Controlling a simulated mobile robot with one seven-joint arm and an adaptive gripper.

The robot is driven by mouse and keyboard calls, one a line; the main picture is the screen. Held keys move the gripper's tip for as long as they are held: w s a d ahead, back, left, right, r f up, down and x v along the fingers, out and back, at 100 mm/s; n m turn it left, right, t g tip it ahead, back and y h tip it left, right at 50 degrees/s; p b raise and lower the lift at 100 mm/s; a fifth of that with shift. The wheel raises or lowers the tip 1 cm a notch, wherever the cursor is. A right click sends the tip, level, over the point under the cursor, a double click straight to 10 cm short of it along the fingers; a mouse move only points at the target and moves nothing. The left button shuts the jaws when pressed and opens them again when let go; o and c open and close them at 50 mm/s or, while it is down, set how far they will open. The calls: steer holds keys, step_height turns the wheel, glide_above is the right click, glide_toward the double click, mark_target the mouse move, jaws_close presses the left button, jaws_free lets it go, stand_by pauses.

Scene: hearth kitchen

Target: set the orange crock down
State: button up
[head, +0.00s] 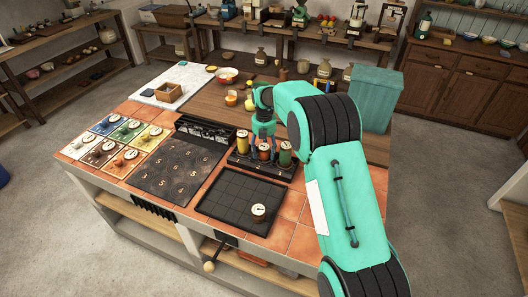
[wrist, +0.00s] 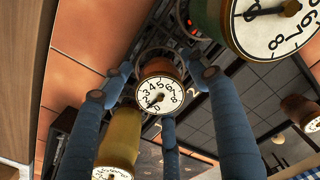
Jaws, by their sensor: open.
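The orange crock (head: 264,152) stands upright in the middle of a dark rack (head: 250,167), between a yellow crock (head: 243,142) and a green crock (head: 285,155). In the wrist view the orange crock (wrist: 157,76) shows its numbered dial lid facing me, with a ring-shaped seat around its base. My gripper (head: 263,132) is above the rack. Its dark blue fingers (wrist: 155,105) are spread open around the orange crock, with gaps on the sides I can see. The yellow crock (wrist: 119,140) and green crock (wrist: 262,25) are close beside the fingers.
A black gridded tray (head: 225,198) holds a dark dial-topped crock (head: 259,212) in front of the rack. A teal box (head: 375,97) stands behind my arm at the right.

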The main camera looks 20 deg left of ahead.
mark_target(264, 146)
step_height(264, 146, up, 12)
steer(key=p, duration=0.2)
steer(key=shift+f+p, duration=0.25)
steer(key=shift+p, duration=0.15)
steer(key=shift+r, duration=0.3)
stand_by(0.6)
